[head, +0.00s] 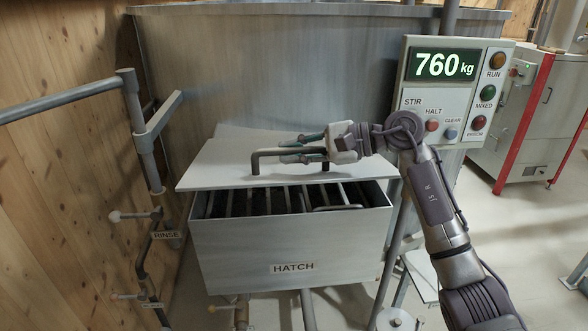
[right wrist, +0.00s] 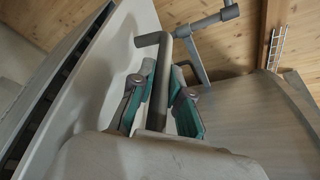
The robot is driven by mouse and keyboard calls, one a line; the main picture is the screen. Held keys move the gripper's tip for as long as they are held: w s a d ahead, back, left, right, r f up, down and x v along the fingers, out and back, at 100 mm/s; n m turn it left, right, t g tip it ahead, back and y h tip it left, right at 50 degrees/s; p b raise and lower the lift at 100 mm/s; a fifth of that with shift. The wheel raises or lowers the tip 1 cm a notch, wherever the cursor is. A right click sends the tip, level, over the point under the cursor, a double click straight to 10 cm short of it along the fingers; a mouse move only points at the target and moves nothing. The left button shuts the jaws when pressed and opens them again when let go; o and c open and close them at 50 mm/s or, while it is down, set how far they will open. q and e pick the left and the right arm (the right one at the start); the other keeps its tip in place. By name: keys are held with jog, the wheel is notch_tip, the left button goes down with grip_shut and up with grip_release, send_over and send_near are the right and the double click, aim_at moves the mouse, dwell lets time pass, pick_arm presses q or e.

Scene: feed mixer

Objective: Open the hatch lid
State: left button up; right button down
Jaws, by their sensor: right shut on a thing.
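The grey hatch box (head: 290,245), labelled HATCH, is fixed to the front of the mixer drum. Its flat pale lid (head: 212,172) is raised at the front edge and tilted, leaving a gap over dark bars (head: 262,201) inside. My right gripper (head: 300,150) is shut on the dark lid handle (head: 263,155). The right wrist view shows the handle (right wrist: 162,75) between my green-padded fingers (right wrist: 163,100), with the lid (right wrist: 88,85) at left. The lid's hinge side is not clear. My left gripper is not in view.
A control panel (head: 447,88) reading 760 kg stands right of the lid, close to my right arm. A grey pipe rail (head: 75,100) and RINSE valve (head: 135,215) are at left by the wooden wall. A red-framed cabinet (head: 530,120) is at far right.

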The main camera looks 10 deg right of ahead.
jog(key=w+r+m+g+p, duration=0.1)
jog(key=w+r+p, duration=0.4)
jog(key=r, duration=0.6)
jog(key=shift+w+r, duration=0.15)
jog(key=shift+w, duration=0.85)
